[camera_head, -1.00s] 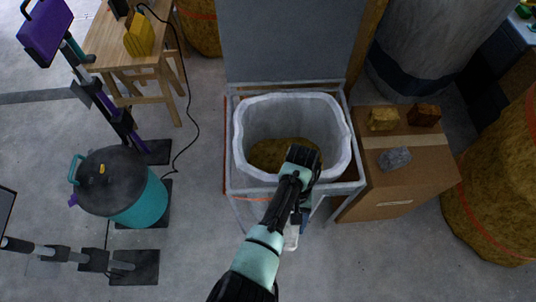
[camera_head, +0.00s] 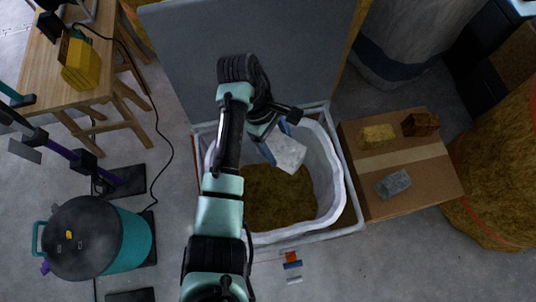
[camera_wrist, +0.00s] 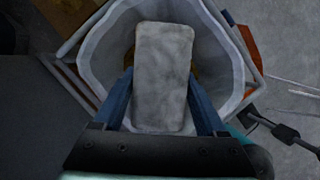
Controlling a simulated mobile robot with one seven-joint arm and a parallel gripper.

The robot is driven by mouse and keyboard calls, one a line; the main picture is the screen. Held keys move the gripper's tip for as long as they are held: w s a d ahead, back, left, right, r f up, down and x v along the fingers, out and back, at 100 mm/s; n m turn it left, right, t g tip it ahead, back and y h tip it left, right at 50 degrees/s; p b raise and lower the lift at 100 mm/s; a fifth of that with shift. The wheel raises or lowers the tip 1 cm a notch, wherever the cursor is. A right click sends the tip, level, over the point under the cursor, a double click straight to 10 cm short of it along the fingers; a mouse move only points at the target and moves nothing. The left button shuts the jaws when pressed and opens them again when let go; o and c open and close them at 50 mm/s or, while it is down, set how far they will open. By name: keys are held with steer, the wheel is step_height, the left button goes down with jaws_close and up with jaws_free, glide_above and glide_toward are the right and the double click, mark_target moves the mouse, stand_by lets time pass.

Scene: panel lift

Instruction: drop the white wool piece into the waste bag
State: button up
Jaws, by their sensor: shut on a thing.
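The white wool piece (camera_head: 286,152) is a pale block held in my gripper (camera_head: 277,146). In the wrist view the wool piece (camera_wrist: 164,75) sits between the two blue fingers of my gripper (camera_wrist: 165,103), which are shut on it. The waste bag (camera_head: 327,180) is a white liner hung open in a metal frame, with brown material at its bottom. My gripper and the wool are over the bag's mouth, at its far part in the head view. In the wrist view the bag's rim (camera_wrist: 232,60) surrounds the wool. My arm hides the bag's left side.
A grey panel (camera_head: 190,60) stands upright behind the bag. A cardboard box (camera_head: 430,174) to the right carries a yellow piece (camera_head: 378,133), a brown piece (camera_head: 421,124) and a grey piece (camera_head: 393,184). A teal canister (camera_head: 138,243) and a wooden table (camera_head: 45,70) stand left.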

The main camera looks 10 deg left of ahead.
steer(key=shift+s+f+b, duration=0.15)
steer(key=shift+f+b, duration=0.55)
step_height(320, 180, down, 5)
steer(key=b, duration=0.6)
steer(key=shift+r, duration=0.2)
steer(key=shift+r, duration=0.1)
steer(key=o, duration=1.2)
steer(key=shift+o, duration=0.2)
steer(key=p+v, duration=0.6)
steer(key=v, duration=0.7)
